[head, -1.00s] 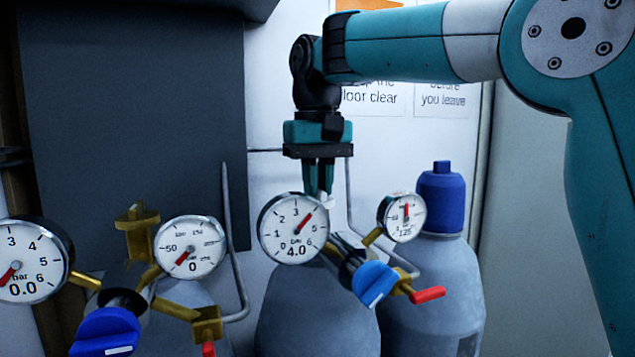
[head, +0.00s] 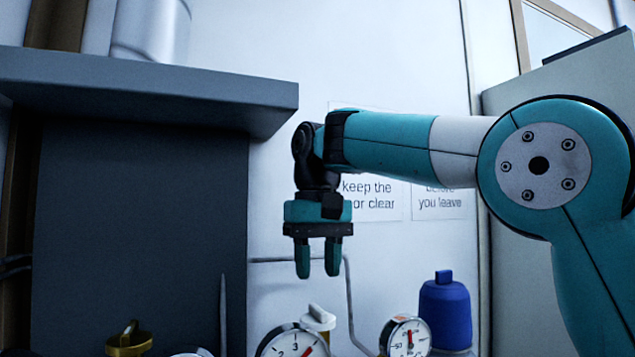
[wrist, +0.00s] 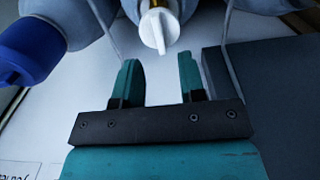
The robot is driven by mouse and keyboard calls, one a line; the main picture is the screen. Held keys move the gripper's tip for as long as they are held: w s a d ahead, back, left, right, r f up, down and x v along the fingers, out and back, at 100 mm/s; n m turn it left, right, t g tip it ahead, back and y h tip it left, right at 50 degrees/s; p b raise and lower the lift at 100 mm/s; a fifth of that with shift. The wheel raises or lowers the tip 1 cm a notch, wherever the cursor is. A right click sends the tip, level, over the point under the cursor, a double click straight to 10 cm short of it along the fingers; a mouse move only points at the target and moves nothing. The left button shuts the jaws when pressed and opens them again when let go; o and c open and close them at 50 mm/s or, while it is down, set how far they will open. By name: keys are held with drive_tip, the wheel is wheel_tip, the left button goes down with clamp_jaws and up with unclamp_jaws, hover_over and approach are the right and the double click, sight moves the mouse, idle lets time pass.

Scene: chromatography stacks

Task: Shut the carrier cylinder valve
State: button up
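A white valve knob (head: 317,318) stands behind the middle gauge (head: 290,342), just below my gripper. In the wrist view the white knob (wrist: 158,30), with a flat white handle, lies past the fingertips, roughly in line with the gap. My gripper (head: 318,272) points down, open and empty, clear above the knob. In the wrist view both fingers (wrist: 158,70) are apart with nothing between them. A brass valve knob (head: 130,340) shows at the lower left. No label tells which valve is the carrier one. The cylinder bodies are out of the head view.
A blue-capped cylinder (head: 445,308) stands at the right behind a small gauge (head: 406,338). A grey shelf (head: 140,85) juts out at upper left over a dark panel (head: 140,220). A thin grey pipe (head: 349,300) runs down the wall behind my gripper.

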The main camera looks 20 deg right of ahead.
sight(318, 308)
wheel_tip(318, 308, up, 12)
drive_tip(key=p, duration=0.4)
drive_tip(key=shift+f, duration=0.15)
